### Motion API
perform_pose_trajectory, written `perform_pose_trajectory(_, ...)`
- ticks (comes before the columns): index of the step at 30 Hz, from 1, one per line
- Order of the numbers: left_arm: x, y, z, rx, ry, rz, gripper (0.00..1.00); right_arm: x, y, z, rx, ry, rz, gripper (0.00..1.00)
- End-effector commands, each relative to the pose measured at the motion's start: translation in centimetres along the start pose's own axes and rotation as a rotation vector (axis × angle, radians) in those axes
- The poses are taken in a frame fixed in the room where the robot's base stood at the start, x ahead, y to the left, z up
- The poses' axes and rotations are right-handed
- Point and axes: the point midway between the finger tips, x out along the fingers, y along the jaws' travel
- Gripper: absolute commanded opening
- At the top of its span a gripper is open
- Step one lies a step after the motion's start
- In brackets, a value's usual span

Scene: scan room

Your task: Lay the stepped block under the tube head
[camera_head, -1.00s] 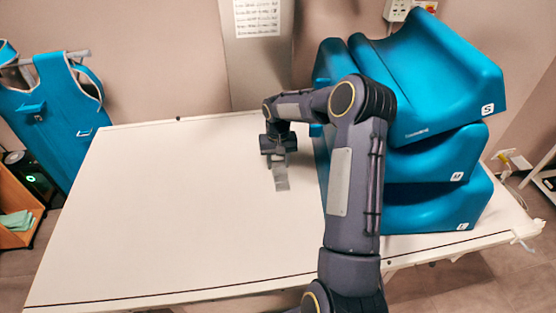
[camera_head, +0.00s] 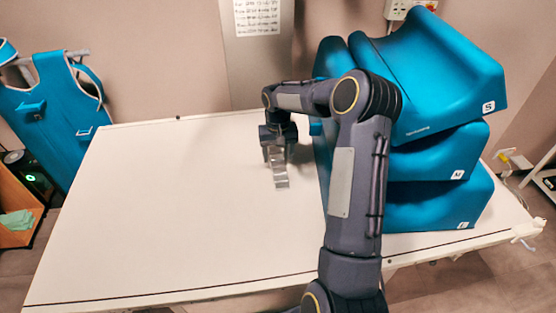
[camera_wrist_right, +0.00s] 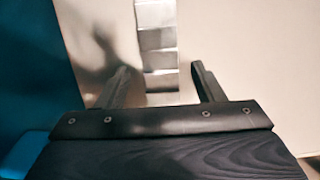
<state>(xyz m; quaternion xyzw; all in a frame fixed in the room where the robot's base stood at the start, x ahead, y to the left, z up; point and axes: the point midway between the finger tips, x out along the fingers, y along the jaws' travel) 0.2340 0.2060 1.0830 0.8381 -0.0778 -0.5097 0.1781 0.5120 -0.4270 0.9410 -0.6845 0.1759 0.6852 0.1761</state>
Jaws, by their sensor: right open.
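The stepped block (camera_head: 279,175) is a narrow silvery bar with steps, lying on the white table near its back, right of the middle. My right gripper (camera_head: 277,145) is above the block's far part and hides some of it. In the right wrist view the block (camera_wrist_right: 158,48) runs away from me between the two spread fingers of the gripper (camera_wrist_right: 161,78). A gap shows on each side, so the gripper is open and not gripping it. The tube head cannot be made out in these views. My left gripper is out of view.
Blue foam wedges (camera_head: 440,160) are stacked on the table's right, close beside my right arm. A grey panel (camera_head: 262,70) with a paper chart stands behind the white table (camera_head: 150,220). Blue aprons (camera_head: 50,115) hang at left. The table's left and front are clear.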

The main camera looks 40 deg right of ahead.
Motion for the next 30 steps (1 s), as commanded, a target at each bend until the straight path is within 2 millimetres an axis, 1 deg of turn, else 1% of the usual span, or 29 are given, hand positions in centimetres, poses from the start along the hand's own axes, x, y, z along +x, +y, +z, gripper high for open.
perform_pose_trajectory(1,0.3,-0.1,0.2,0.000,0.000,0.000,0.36,-1.2,-0.1,-0.1,0.000,0.007,-0.001,0.62)
perform_pose_trajectory(3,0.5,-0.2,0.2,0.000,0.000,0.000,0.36,-2.8,0.0,-0.1,0.001,0.007,0.000,0.62)
perform_pose_trajectory(9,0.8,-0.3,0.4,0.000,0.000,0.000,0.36,-6.8,0.0,-0.1,0.001,0.006,-0.001,0.62)
perform_pose_trajectory(12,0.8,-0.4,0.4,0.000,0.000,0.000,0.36,-8.1,0.0,-0.1,0.001,0.004,-0.001,0.62)
perform_pose_trajectory(16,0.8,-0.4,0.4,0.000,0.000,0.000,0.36,-9.2,-0.1,0.1,-0.003,0.004,-0.002,0.62)
perform_pose_trajectory(19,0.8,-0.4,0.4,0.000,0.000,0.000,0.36,-10.6,-0.6,1.2,-0.024,0.021,-0.014,0.62)
perform_pose_trajectory(20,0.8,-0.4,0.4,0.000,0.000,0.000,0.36,-11.2,-0.8,1.8,-0.034,0.029,-0.021,0.62)
perform_pose_trajectory(23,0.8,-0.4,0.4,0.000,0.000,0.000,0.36,-13.5,-1.6,4.8,-0.080,0.066,-0.051,0.62)
perform_pose_trajectory(24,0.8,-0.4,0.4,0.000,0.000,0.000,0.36,-14.5,-2.1,6.3,-0.101,0.084,-0.068,0.62)
perform_pose_trajectory(26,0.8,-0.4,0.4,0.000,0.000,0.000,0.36,-15.7,-2.6,8.8,-0.133,0.111,-0.095,0.62)
perform_pose_trajectory(27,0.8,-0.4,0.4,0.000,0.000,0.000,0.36,-16.4,-2.9,10.5,-0.151,0.128,-0.114,0.62)
perform_pose_trajectory(29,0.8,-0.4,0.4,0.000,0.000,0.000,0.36,-17.1,-3.3,13.1,-0.179,0.155,-0.144,0.62)
perform_pose_trajectory(30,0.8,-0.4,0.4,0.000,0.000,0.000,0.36,-17.5,-3.5,14.8,-0.195,0.173,-0.164,0.62)
